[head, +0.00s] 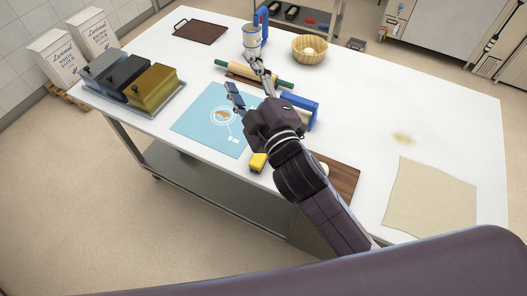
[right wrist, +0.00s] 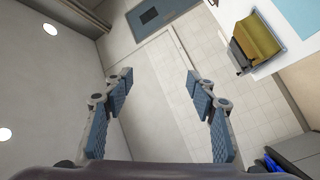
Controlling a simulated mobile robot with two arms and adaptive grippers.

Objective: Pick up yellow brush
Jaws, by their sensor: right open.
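A small yellow object (head: 258,162), likely the yellow brush, lies on the white table (head: 450,120) near its front edge. Only part of it shows; my right gripper and arm cover what is beside it. My right gripper (head: 246,76) is open with nothing between its fingers. Its fingers point up and away over the table, beyond the yellow object. In the right wrist view the two blue-padded fingers (right wrist: 160,102) stand wide apart, with wall and floor between them. The yellow brush is not seen there. My left gripper is not in view.
A tray of lidded pans (head: 152,88), a blue mat (head: 205,132), a rolling pin (head: 282,85), a basket (head: 309,48) and a blue-handled tool (head: 300,101) surround the arm. A wooden board (head: 345,180) lies right of it. The table's right side is mostly clear.

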